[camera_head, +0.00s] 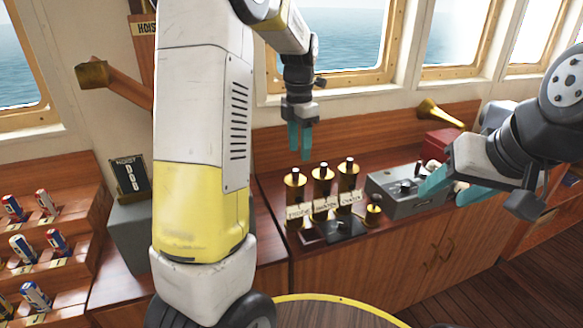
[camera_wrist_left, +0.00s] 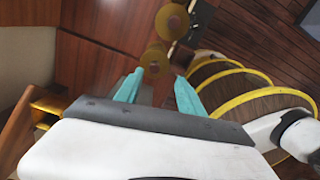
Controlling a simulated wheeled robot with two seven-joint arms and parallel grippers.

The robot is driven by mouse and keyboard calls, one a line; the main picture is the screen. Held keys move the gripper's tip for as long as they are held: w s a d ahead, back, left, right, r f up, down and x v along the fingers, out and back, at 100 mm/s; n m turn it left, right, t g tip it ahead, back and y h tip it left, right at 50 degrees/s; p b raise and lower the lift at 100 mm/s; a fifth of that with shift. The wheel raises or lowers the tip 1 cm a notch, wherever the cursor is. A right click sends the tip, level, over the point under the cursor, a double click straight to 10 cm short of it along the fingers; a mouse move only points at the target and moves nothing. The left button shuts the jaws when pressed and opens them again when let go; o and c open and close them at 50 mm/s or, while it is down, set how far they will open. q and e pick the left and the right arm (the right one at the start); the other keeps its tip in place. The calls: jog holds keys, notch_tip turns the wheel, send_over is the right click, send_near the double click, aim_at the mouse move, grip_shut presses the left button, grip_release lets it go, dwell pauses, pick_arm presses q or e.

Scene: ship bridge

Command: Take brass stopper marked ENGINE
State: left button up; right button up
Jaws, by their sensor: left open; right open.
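Each has a small tag; the lettering is too small for me to tell surely which is ENGINE. My left gripper (camera_head: 299,150) is open and empty, pointing down above and behind the left and middle tubes. In the left wrist view, a round brass top (camera_wrist_left: 154,60) shows between the open fingers (camera_wrist_left: 160,88), with a second (camera_wrist_left: 172,21) beyond. My right gripper (camera_head: 455,190) is open and empty at the right.
A grey control box (camera_head: 405,192) stands right of the tubes, near my right gripper. A small brass knob-like piece (camera_head: 373,210) is in front. A brass horn (camera_head: 440,114) is behind at the right. Windows line the back.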

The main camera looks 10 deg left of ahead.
aim_at(296, 170)
pick_arm(q)
jog(key=shift+w+a+f+n, duration=0.25)
jog(key=shift+w+f+n, duration=0.1)
jog(key=shift+w+n, duration=0.05)
jog(key=shift+a+f, duration=0.1)
jog(key=shift+f, duration=0.2)
notch_tip(296, 170, down, 7)
jog(key=shift+s+a+f, duration=0.1)
jog(key=shift+a, duration=0.05)
jog(key=shift+c, duration=0.3)
grip_shut()
